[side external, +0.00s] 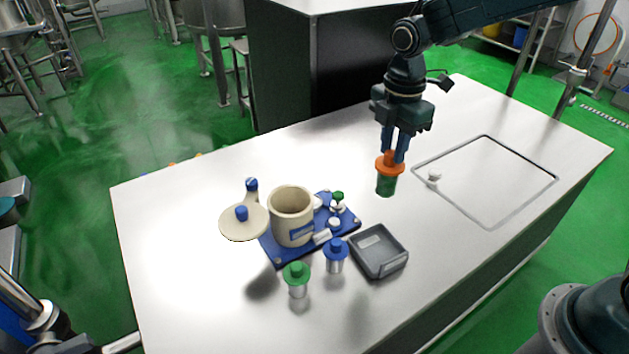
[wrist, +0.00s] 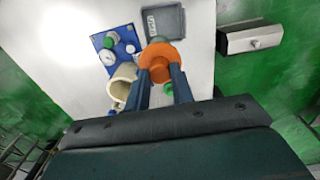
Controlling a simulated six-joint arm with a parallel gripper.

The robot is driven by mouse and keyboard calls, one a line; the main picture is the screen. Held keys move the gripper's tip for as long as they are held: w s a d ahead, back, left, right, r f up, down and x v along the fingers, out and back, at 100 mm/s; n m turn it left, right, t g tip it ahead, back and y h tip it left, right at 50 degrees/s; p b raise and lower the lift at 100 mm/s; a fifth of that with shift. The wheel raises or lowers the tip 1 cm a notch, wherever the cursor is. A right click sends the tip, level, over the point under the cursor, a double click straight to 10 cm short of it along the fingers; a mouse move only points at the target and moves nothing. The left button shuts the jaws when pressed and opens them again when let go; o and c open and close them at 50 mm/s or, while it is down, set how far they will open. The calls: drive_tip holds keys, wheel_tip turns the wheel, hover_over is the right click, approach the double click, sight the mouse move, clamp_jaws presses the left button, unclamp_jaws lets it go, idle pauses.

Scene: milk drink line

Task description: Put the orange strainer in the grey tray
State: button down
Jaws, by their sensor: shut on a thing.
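The orange strainer (side external: 387,174) has an orange flanged top and a dark green lower part. My gripper (side external: 396,157) is shut on its top knob and holds it upright; I cannot tell its exact height over the table. In the wrist view the orange strainer (wrist: 163,58) sits between the fingers of my gripper (wrist: 160,76). The grey tray (side external: 399,266) lies empty on the table, nearer the camera and left of the strainer. It also shows in the wrist view (wrist: 179,21), just beyond the strainer.
A blue board (side external: 275,256) holds a beige pot (side external: 292,217) and small fittings. A beige lid (side external: 244,222) is left of it. Blue-topped (side external: 335,255) and green-topped (side external: 297,279) strainers stand near the tray. A square outline (side external: 490,180) marks the table at right.

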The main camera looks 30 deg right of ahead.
sight(392, 180)
drive_tip(key=shift+s+d, duration=0.25)
drive_tip(key=shift+s, duration=0.25)
wheel_tip(392, 180, down, 20)
idle(1.0)
drive_tip(key=shift+f, duration=0.2)
drive_tip(key=c, duration=1.2)
unclamp_jaws()
drive_tip(key=shift+r, duration=0.15)
wheel_tip(392, 180, up, 12)
drive_tip(key=shift+f, duration=0.1)
drive_tip(key=shift+r, duration=0.2)
